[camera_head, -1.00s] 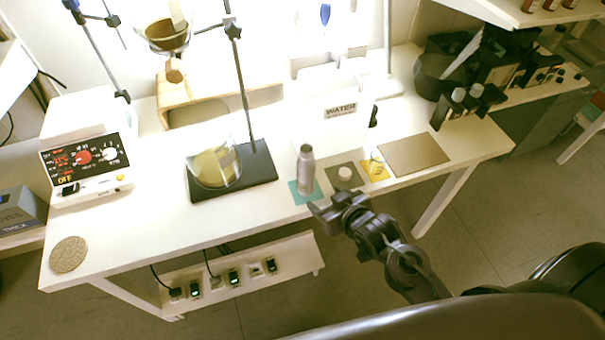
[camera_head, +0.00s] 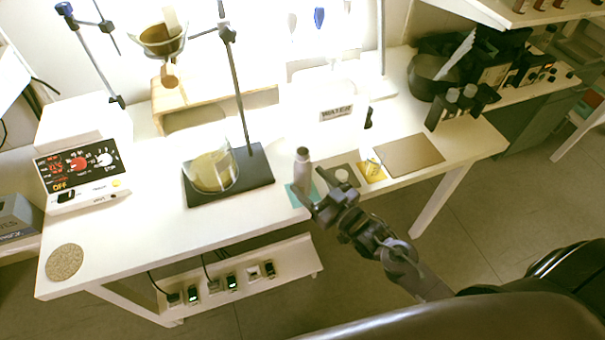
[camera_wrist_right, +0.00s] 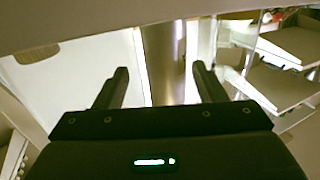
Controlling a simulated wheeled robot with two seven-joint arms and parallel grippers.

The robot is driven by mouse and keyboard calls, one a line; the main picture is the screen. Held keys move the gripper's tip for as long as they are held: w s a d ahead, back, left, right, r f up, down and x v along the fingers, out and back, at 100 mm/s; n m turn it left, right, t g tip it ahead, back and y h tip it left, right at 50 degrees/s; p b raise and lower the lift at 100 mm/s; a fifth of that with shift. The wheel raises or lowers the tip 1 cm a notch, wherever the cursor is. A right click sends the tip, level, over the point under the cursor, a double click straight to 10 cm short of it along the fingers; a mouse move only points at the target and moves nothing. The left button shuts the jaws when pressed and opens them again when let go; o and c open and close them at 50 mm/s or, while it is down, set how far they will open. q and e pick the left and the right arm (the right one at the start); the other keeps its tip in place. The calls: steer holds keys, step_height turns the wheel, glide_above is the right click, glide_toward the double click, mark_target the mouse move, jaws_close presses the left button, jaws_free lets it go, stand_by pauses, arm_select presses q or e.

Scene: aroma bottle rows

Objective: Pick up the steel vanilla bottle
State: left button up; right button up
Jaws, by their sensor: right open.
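The steel bottle (camera_head: 302,168) stands upright on a teal mat (camera_head: 294,198) near the table's front edge. No label on it can be read. My right gripper (camera_head: 318,192) is at the bottle's lower right side, partly covering its base. In the right wrist view the two fingers of the gripper (camera_wrist_right: 158,88) are apart, with the steel bottle (camera_wrist_right: 165,60) straight ahead between their directions. I cannot tell whether a finger touches it. My left gripper is not in view.
A dark mat with a small white item (camera_head: 342,176) and a yellow mat (camera_head: 371,168) lie just right of the bottle. A stand with a dark base (camera_head: 258,165) and a beaker (camera_head: 213,172) is to the left. A brown board (camera_head: 409,156) lies right.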

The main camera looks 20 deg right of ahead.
mark_target(308, 182)
steer(key=w+a, duration=0.2)
steer(key=w, duration=0.1)
steer(key=shift+w+a+r+p, duration=0.1)
steer(key=shift+r+p, duration=0.25)
steer(key=shift+r, duration=0.05)
steer(key=shift+w+a+f, duration=0.1)
steer(key=shift+w+a, duration=0.05)
steer(key=shift+w, duration=0.25)
steer(key=c, duration=1.2)
